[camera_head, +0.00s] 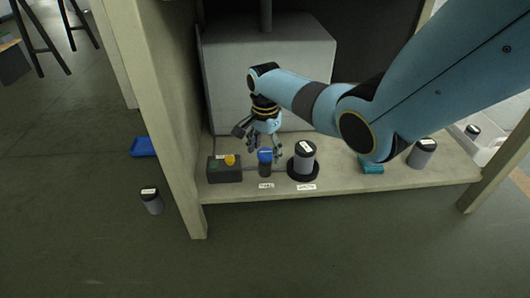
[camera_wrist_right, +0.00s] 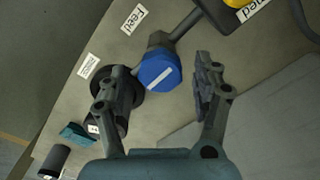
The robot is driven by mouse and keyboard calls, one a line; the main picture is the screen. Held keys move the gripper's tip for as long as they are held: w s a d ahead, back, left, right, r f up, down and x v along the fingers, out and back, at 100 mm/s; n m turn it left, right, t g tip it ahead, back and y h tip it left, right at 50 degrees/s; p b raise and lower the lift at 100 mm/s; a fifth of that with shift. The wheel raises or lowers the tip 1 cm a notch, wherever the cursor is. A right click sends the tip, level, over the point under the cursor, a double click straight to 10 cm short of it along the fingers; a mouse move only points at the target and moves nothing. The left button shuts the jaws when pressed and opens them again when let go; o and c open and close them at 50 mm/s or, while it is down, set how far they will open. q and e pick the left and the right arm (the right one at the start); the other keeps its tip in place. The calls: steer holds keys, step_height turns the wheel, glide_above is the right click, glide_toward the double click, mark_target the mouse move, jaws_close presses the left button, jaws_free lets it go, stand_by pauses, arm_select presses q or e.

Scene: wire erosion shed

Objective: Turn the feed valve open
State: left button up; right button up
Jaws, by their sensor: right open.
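The feed valve (camera_head: 265,157) has a blue knob on a dark body and stands near the front of the shelf. In the right wrist view, its faceted blue knob (camera_wrist_right: 160,73) carries a white line running diagonally, beside a label (camera_wrist_right: 134,18) reading "Feed". My right gripper (camera_head: 264,143) is open just above and behind the valve. In its wrist view the two fingers (camera_wrist_right: 163,80) stand apart on either side of the knob, with gaps visible. Whether a finger touches it cannot be told. My left gripper is not in view.
Left of the valve is a dark box (camera_head: 225,175) with a yellow knob. A large grey block (camera_head: 225,80) fills the back.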

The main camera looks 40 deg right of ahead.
steer(key=shift+f, duration=0.1)
steer(key=c, duration=1.2)
